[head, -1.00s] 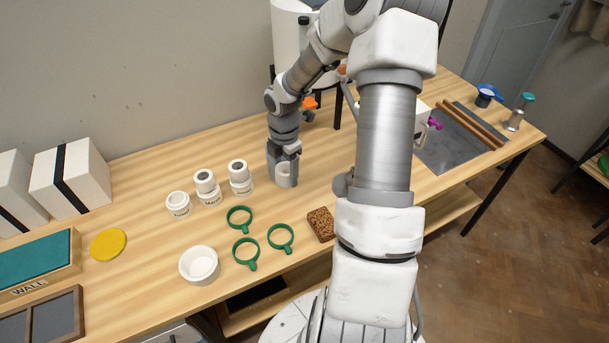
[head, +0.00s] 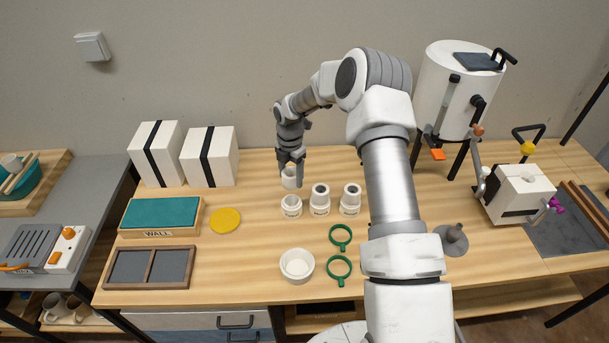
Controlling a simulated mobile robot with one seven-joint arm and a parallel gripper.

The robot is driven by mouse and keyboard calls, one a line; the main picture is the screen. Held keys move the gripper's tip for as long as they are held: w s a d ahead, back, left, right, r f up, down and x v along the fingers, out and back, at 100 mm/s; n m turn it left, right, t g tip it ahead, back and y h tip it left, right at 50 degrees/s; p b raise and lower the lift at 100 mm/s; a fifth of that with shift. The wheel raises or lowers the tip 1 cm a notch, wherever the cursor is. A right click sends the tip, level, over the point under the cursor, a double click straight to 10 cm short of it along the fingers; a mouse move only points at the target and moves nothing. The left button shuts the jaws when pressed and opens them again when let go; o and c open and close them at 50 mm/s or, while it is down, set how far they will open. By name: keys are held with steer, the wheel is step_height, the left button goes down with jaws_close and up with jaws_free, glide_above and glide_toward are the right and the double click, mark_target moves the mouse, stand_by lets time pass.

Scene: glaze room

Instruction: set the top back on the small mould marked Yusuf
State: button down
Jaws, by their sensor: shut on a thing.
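My gripper (head: 290,164) points down and is shut on a small white plaster mould top (head: 289,180). It holds the top behind the leftmost small mould, near the table; I cannot tell whether it touches the table. Three small white moulds stand in a row. The leftmost mould (head: 291,207) has no top on it and shows a wide opening. The middle mould (head: 320,203) and the right mould (head: 350,203) each carry a top with a dark hole. Each has a dark label on its front, too small to read surely, so I cannot tell which is Yusuf's.
A white bowl (head: 297,265) and green rings (head: 340,237) lie in front of the moulds. A yellow disc (head: 225,221) and two strapped white blocks (head: 208,158) are to the left. A white tank (head: 452,95) stands at the right. The table between blocks and moulds is clear.

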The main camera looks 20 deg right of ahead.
steer(key=shift+f+b, duration=1.3)
steer(key=shift+f, duration=0.75)
steer(key=shift+f+b, duration=0.75)
steer(key=shift+f, duration=0.2)
steer(key=shift+a+f+b, duration=0.1)
steer(key=shift+f+b, duration=0.8)
steer(key=shift+b, duration=0.25)
jaws_free()
steer(key=shift+r+p, duration=2.15)
steer(key=shift+r, duration=1.9)
